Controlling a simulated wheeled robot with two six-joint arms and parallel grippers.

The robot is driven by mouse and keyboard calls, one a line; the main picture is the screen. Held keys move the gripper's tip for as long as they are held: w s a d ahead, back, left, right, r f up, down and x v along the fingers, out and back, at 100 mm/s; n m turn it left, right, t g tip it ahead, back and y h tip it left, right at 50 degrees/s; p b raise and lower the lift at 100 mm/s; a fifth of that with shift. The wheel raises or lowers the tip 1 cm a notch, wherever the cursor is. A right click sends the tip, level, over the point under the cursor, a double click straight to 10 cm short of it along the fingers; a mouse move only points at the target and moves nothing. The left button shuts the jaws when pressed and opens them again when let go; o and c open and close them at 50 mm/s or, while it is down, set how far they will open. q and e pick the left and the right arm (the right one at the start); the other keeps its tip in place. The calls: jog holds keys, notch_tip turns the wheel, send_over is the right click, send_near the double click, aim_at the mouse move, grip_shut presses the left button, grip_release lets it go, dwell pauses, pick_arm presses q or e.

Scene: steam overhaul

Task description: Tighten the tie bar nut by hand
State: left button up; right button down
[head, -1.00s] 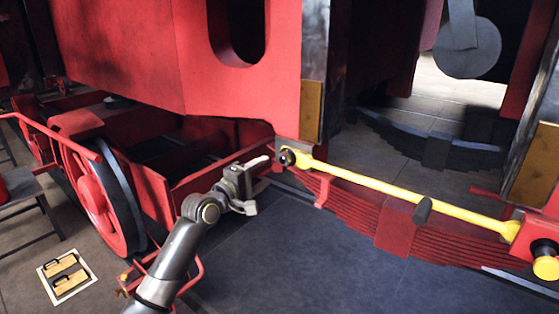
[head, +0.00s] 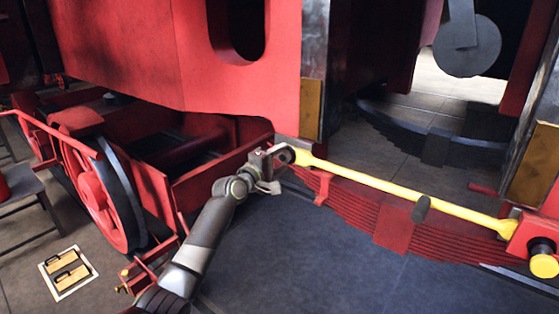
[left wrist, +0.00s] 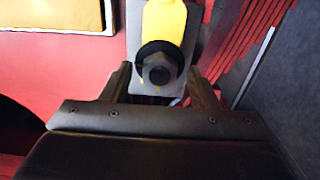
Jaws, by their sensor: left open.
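The yellow tie bar (head: 400,190) runs from the middle of the head view down to the right, along the red frame. In the left wrist view its rounded yellow end (left wrist: 165,22) sits on a grey plate. The dark nut (left wrist: 158,72) shows there on a round black washer-like ring. My left gripper (head: 274,163) is at the bar's left end and hides the nut in the head view. In the left wrist view its two fingers (left wrist: 160,92) are apart, one on each side below the nut. I cannot tell whether they touch it. My right gripper is not in view.
A red leaf spring (head: 345,205) lies below the bar. A red spoked wheel (head: 95,200) stands at the left, with a grey stool (head: 25,190) beside it. The dark floor in front is clear.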

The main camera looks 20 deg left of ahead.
pick_arm(q)
jog(key=shift+c, duration=0.4)
jog(key=c, duration=0.9)
jog(key=shift+f, duration=0.1)
jog(key=m+b, duration=0.3)
jog(key=shift+f+m, duration=0.15)
jog(key=shift+m, duration=0.15)
jog(key=m+b, duration=0.5)
jog(key=m, duration=0.1)
jog(key=m+b, duration=0.3)
jog(key=m, duration=0.1)
jog(key=shift+m, duration=0.3)
jog(key=shift+m+b, duration=1.3)
jog(key=shift+m, duration=0.6)
